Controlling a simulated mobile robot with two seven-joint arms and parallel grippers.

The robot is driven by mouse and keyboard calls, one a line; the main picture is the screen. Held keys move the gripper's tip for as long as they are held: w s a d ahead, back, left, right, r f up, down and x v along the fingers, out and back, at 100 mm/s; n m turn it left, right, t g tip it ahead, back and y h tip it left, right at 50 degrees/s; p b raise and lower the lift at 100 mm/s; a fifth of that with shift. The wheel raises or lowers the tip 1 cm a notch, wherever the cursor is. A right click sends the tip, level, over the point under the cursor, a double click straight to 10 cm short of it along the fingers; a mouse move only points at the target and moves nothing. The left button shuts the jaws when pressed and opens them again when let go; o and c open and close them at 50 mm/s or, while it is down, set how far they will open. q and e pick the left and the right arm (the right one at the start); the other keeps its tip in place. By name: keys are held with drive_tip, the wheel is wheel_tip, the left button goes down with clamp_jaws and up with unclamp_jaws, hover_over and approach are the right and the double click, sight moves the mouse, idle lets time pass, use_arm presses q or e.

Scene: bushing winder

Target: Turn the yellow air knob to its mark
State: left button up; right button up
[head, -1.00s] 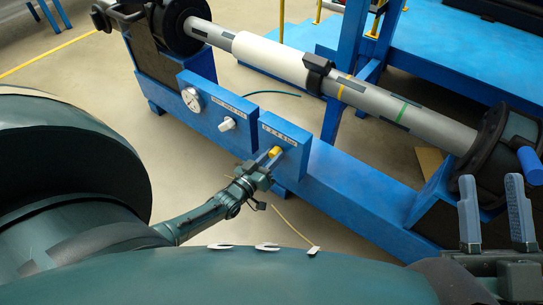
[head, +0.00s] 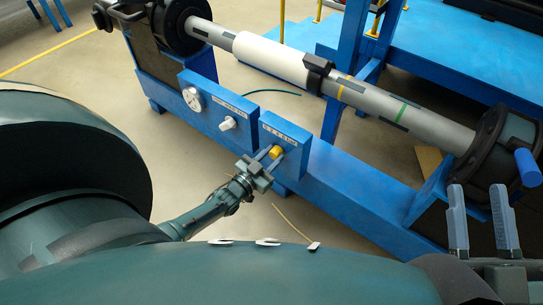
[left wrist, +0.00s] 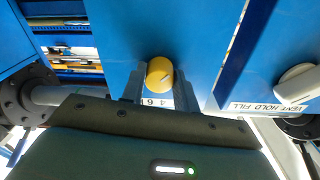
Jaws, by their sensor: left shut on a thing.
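The yellow air knob (head: 277,152) sits on the front of a blue panel box (head: 298,141). In the left wrist view the knob (left wrist: 159,71) is round with a pale pointer line. Part of its number scale shows beside it between the fingers; the rest of the scale and its mark are hidden or too small to read. My left gripper (head: 273,156) is shut on the knob, one finger on each side; both fingers also show in the left wrist view (left wrist: 159,88). My right gripper (head: 481,202) is open and empty at the lower right.
A white knob (head: 227,123) and a round gauge (head: 192,99) are on the neighbouring blue panel. The "VENT HOLD FILL" label (left wrist: 262,106) shows in the left wrist view. A grey shaft with a white sleeve (head: 270,56) runs above the blue beam (head: 350,196).

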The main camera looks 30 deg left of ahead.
idle(0.4)
use_arm(q)
drive_tip(key=o, duration=1)
drive_tip(key=s+p, duration=0.1)
drive_tip(key=s, duration=0.3)
drive_tip(key=s+a+p, duration=0.1)
drive_tip(key=s, duration=0.3)
drive_tip(key=s+p, duration=0.1)
drive_tip(key=s, duration=0.4)
drive_tip(key=shift+a+f+p, duration=0.2)
drive_tip(key=shift+a+p, duration=0.1)
drive_tip(key=shift+p, duration=0.1)
use_arm(e)
drive_tip(key=shift+s+f+m+g+h, duration=0.25)
drive_tip(key=shift+f+m+g+h, duration=0.1)
drive_tip(key=shift+f+h, duration=0.2)
drive_tip(key=shift+s+f+m+g+h, duration=0.25)
drive_tip(key=shift+f+m+h, duration=0.15)
drive_tip(key=shift+f, duration=0.25)
